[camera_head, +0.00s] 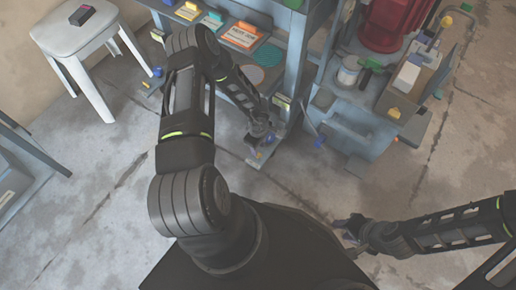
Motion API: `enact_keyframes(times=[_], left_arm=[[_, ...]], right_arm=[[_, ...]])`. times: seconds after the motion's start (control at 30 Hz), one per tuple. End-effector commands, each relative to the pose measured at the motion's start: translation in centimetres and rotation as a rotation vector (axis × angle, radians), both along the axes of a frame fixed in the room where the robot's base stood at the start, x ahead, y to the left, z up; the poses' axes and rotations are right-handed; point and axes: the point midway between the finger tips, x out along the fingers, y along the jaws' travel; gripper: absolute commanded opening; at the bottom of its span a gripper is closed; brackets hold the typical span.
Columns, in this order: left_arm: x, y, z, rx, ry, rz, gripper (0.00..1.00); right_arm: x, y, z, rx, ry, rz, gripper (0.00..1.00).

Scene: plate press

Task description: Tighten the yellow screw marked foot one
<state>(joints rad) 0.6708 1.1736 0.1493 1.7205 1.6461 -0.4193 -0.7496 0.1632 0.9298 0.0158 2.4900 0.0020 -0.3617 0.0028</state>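The blue-grey press frame stands at the top centre, with its feet near the floor. My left arm reaches over to the foot of the front post, and my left gripper (262,146) is low beside it. Small blue and orange-yellow bits show at its fingertips; I cannot tell whether one is the yellow screw or whether the fingers hold it. No foot-one marking is readable. Another foot (150,86) with a yellow bit and a blue knob shows at the left. My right gripper (347,230) is at the lower right, over bare floor, its fingers apart and empty.
A white stool (75,38) with a dark box on it stands at the upper left. A red machine part (394,22), a can (348,71) and a cardboard box (415,80) are at the upper right. A blue-grey frame is at the left edge. The concrete floor between is clear.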

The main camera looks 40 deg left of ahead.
Motion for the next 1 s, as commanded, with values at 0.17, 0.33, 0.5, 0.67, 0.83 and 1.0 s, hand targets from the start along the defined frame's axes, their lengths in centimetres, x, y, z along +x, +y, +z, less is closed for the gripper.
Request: enact_keyframes(times=[0.17, 0.33, 0.5, 0.67, 0.83, 1.0], left_arm=[[0.0, 0.0, 3.0, 0.000, 0.000, -0.001, 0.32], [-0.1, 0.0, 3.6, 0.000, 0.001, -0.002, 0.32], [0.0, 0.0, 3.6, 0.000, 0.001, -0.001, 0.32], [0.0, 0.0, 3.6, 0.000, 0.001, -0.001, 0.32], [0.0, 0.0, 3.6, 0.000, 0.001, -0.001, 0.32], [0.1, 0.0, 3.6, 0.002, -0.005, 0.048, 0.32]], right_arm=[[-0.3, 0.3, 1.3, 0.005, 0.005, 0.008, 0.36], [-0.4, 0.4, 1.5, 0.006, 0.007, 0.010, 0.36], [-0.4, 0.4, 1.4, 0.006, 0.007, 0.010, 0.36], [-0.4, 0.4, 1.4, 0.006, 0.007, 0.010, 0.36], [-0.4, 0.4, 1.4, 0.006, 0.006, 0.009, 0.36], [-0.4, 0.4, 1.4, 0.005, 0.006, 0.009, 0.36]])
